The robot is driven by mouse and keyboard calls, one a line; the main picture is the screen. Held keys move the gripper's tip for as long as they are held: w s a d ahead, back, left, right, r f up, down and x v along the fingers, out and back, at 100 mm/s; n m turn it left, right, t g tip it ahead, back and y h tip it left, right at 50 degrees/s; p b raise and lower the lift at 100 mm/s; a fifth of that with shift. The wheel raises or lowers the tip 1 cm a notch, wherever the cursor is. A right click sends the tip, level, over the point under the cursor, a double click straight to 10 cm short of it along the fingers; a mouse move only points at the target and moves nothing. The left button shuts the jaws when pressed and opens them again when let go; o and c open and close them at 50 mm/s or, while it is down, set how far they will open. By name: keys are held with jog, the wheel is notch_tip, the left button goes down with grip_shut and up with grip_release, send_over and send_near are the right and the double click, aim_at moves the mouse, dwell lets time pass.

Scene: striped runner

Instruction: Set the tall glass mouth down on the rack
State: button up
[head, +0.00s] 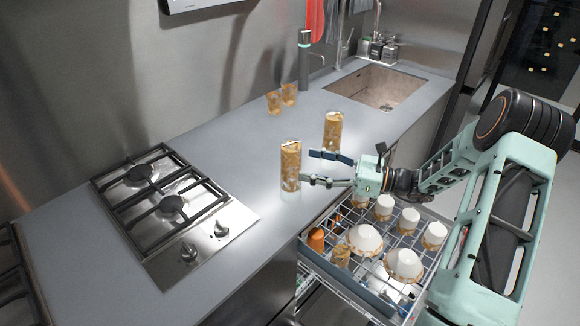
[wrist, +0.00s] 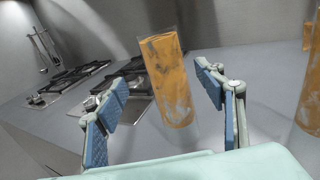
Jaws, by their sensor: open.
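A tall glass (head: 290,165) with an orange-brown pattern stands upright on the grey counter, near its front edge. In the wrist view this glass (wrist: 168,80) stands ahead, between and beyond the two blue-padded fingers. My gripper (head: 318,168) is open and empty, just right of the glass; in the wrist view its fingers (wrist: 160,95) are spread wide. A second tall glass (head: 332,131) stands farther back on the counter, and is partly seen at the right edge of the wrist view (wrist: 309,90). The rack (head: 352,262) is pulled out below the counter, holding upside-down bowls and cups.
Two shorter glasses (head: 281,99) and a dark bottle (head: 304,60) stand farther back. A gas hob (head: 170,200) is at left and a sink (head: 376,88) at the far right. The counter (head: 225,150) between hob and glasses is clear. The rack is crowded.

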aim_at(301, 159)
jog(key=x, duration=0.2)
jog(key=p+x, duration=0.1)
jog(key=x, duration=0.3)
jog(key=shift+w+a+r+p, duration=0.1)
jog(key=shift+w+r+p, duration=0.05)
jog(key=shift+w+p, duration=0.2)
jog(key=c, duration=1.2)
jog(key=shift+c, duration=1.3)
jog(key=shift+r, duration=0.15)
